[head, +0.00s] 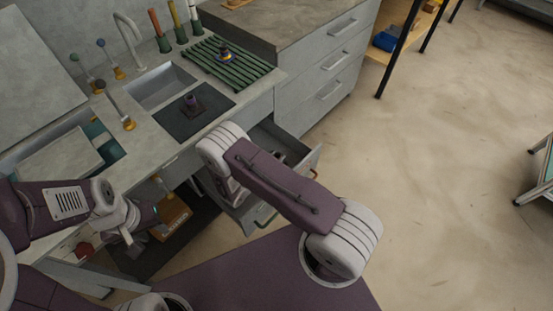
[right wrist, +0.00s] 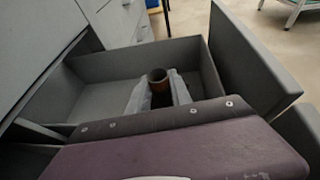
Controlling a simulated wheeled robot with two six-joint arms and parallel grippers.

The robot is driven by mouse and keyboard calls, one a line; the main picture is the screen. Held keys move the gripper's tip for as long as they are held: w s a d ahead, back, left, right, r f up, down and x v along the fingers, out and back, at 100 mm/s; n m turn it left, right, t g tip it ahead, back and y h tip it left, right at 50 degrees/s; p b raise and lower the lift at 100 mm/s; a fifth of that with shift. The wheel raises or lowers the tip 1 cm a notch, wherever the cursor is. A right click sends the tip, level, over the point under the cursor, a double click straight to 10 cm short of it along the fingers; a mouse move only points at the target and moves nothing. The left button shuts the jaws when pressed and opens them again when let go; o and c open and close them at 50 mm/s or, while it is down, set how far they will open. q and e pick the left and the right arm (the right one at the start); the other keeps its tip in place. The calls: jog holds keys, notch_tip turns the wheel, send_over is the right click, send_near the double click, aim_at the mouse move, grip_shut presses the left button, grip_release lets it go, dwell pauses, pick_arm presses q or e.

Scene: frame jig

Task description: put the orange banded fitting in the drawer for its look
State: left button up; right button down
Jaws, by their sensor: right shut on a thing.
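In the right wrist view, my right gripper (right wrist: 158,92) is shut on the fitting (right wrist: 157,76), a short brown-orange tube with a dark hollow top. The fitting stands upright between the grey fingers, inside the outline of an open grey drawer (right wrist: 95,95). Whether it touches the drawer floor cannot be told.
A dark purple fitting (head: 191,102) stands on a black mat (head: 212,113). Another dark, yellow-banded piece (head: 224,53) is on a green rack (head: 205,61).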

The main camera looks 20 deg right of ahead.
jog(key=shift+f, duration=0.1)
jog(key=shift+s+f+b, duration=0.1)
jog(key=shift+f+b, duration=0.4)
jog(key=shift+b, duration=0.05)
jog(key=c, duration=1.2)
grip_release()
jog(key=shift+s+f, duration=0.1)
jog(key=shift+o, duration=0.2)
jog(key=shift+r, duration=0.3)
jog(key=shift+r+p, duration=0.55)
jog(key=shift+p, duration=0.25)
jog(key=p+v, duration=0.1)
jog(key=v, duration=1)
jog(key=shift+a, duration=0.4)
